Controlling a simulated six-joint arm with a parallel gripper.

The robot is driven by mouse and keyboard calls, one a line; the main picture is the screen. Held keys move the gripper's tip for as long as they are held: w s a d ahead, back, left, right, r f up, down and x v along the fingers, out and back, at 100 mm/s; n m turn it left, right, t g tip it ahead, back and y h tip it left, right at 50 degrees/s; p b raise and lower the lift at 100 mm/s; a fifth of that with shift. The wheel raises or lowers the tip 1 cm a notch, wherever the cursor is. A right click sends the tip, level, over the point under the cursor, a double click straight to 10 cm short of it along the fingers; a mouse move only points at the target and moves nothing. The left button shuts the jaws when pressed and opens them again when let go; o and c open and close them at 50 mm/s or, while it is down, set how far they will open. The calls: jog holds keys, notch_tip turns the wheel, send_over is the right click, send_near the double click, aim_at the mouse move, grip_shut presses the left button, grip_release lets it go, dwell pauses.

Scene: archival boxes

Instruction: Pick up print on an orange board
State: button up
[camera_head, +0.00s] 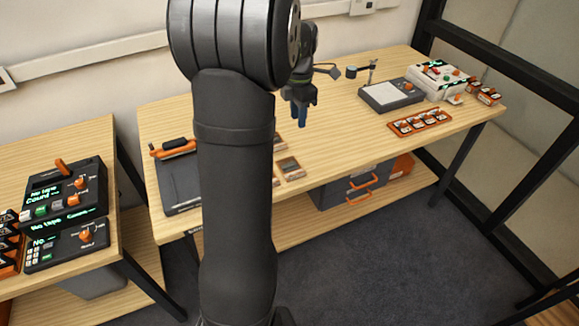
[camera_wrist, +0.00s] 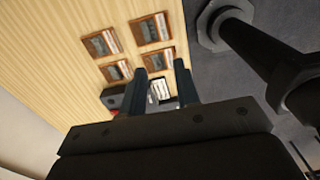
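Several small prints on orange-brown boards lie flat near the table's front edge. In the head view one print (camera_head: 291,168) shows clear of my arm, and others are partly hidden behind it. In the wrist view they form two rows: upper left print (camera_wrist: 101,43), upper right print (camera_wrist: 150,28), lower left print (camera_wrist: 116,70) and lower right print (camera_wrist: 158,60). I cannot tell which one the task means. My gripper (camera_head: 302,118) is above the table, apart from the prints. In the wrist view its two fingers (camera_wrist: 160,88) are spread with nothing held between them.
A dark trimmer with an orange bar (camera_head: 180,185) lies left of my arm. A grey device (camera_head: 391,95), an orange strip of parts (camera_head: 420,123) and a white box (camera_head: 436,80) stand at the right. The table (camera_head: 335,135) is clear right of the prints.

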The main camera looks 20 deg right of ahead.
notch_tip(320, 180, down, 3)
jog(key=s, duration=0.2)
send_over(300, 172)
jog(key=f, duration=1.1)
jog(key=shift+d+f, duration=0.1)
jog(key=shift+d, duration=0.1)
jog(key=shift+s+a+f, duration=0.1)
jog(key=shift+a+f, duration=0.05)
jog(key=shift+f, duration=1.4)
jog(key=shift+s+a+f, duration=0.1)
jog(key=shift+f, duration=1.4)
jog(key=shift+w, duration=0.1)
grip_shut()
